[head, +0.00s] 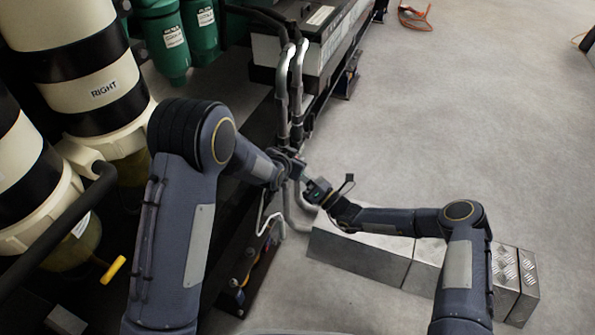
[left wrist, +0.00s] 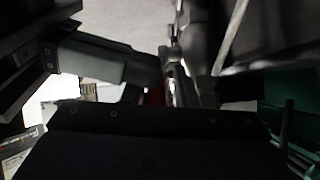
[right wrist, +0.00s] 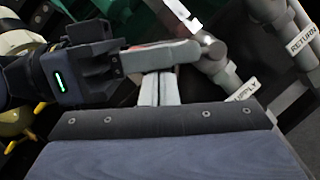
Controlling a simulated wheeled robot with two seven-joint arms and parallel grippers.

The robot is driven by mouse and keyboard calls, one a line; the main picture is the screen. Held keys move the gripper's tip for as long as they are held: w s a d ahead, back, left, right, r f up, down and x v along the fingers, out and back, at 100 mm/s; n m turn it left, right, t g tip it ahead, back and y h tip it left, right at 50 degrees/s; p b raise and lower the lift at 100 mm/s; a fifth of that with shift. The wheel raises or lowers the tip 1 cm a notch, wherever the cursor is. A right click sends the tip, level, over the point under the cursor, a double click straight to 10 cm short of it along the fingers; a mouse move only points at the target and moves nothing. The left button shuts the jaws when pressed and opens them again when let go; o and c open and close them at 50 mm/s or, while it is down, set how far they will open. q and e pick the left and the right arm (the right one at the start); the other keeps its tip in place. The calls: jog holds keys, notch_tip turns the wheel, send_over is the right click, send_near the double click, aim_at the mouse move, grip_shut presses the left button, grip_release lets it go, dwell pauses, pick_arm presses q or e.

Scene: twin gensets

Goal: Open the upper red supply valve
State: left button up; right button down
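My left gripper (head: 287,163) is at the grey pipes by the genset frame. In the right wrist view its body has a green light, and a long grey finger (right wrist: 160,57) reaches toward a pipe joint. A thin red strip (right wrist: 150,45), probably the valve handle, shows along this finger's upper edge. Whether the fingers grip it is hidden. A small red patch (left wrist: 155,97) also shows in the left wrist view. My right gripper (head: 318,191) is just right of and below the left one, close to the pipes. Its finger opening is not clear. No whole valve is visible.
Pipes with SUPPLY (right wrist: 242,90) and RETURN (right wrist: 302,40) labels stand close by. Cream-and-black cylinders (head: 85,70), one marked RIGHT, stand at left. A metal step box (head: 365,258) lies below my right forearm. Open floor (head: 480,110) lies to the right.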

pick_arm(q)
jog(key=shift+s+d+f, duration=0.1)
jog(key=shift+s+f, duration=0.45)
pick_arm(e)
jog(key=shift+w+d+r, duration=0.1)
jog(key=shift+w+r, duration=0.15)
jog(key=shift+r, duration=0.25)
pick_arm(q)
jog(key=s+a+r+n+g, duration=0.1)
jog(key=s+a+r+n, duration=0.2)
jog(key=s+a+r, duration=0.5)
jog(key=s+a+r+n+g, duration=0.1)
jog(key=s+a+r+n, duration=0.25)
jog(key=s+r, duration=0.8)
jog(key=s+a+g+p, duration=0.1)
jog(key=s+a+g, duration=0.1)
jog(key=s, duration=1.8)
jog(key=shift+s+a+n+g, duration=0.35)
jog(key=shift+a+n+g, duration=0.1)
jog(key=shift+a, duration=0.45)
pick_arm(e)
jog(key=shift+s+m+h, duration=0.15)
jog(key=shift+m+h, duration=0.15)
jog(key=shift+m, duration=0.3)
